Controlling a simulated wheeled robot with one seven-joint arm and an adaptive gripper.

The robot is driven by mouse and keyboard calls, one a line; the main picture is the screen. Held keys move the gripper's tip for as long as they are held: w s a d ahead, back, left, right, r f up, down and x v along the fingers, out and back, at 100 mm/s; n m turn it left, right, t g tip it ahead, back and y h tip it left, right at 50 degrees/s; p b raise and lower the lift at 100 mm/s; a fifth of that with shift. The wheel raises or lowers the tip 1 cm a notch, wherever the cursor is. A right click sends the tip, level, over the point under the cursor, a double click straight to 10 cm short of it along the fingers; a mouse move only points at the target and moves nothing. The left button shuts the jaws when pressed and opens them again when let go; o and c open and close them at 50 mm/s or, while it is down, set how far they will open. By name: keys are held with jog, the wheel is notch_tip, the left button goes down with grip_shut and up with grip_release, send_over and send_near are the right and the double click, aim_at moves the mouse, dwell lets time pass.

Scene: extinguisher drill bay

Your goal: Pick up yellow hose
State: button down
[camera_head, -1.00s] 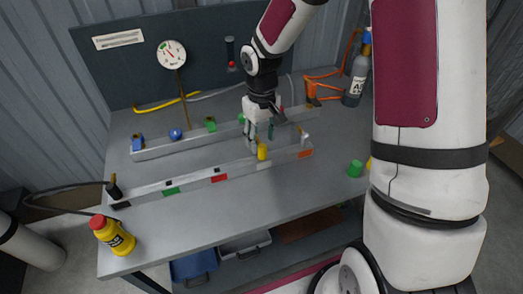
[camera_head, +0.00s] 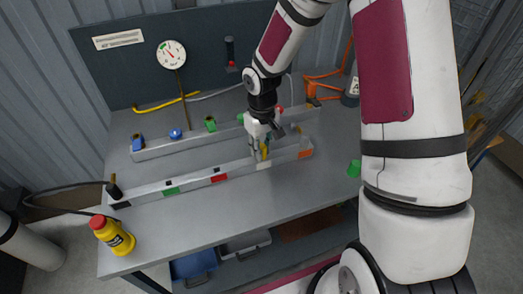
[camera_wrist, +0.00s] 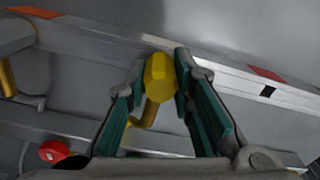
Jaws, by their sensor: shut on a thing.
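The yellow hose (camera_head: 265,152) shows as a short upright piece at the front rail, partly hidden by my gripper (camera_head: 260,153) in the head view. In the wrist view, the yellow hose (camera_wrist: 158,72) has a thick faceted head and a thinner brownish-yellow tube below it. The two teal-padded fingers of my gripper (camera_wrist: 161,72) stand on either side of it and are shut on it. It is at the white patch of the front rail (camera_head: 192,183); I cannot tell whether it is clear of the rail.
A back rail (camera_head: 185,147) holds blue and green fittings (camera_head: 210,124). A yellow line (camera_head: 165,104) lies by the back panel. A yellow bottle with a red cap (camera_head: 113,236) stands at the front left. The front middle of the table is clear.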

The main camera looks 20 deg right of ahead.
jog(key=shift+r, duration=0.15)
jog(key=shift+r, duration=0.65)
notch_tip(320, 180, up, 2)
jog(key=shift+s+r, duration=0.1)
jog(key=shift+r, duration=0.05)
jog(key=s+d+r+p, duration=0.1)
jog(key=s, duration=1.4)
jog(key=shift+s+r, duration=0.4)
jog(key=shift+w, duration=0.1)
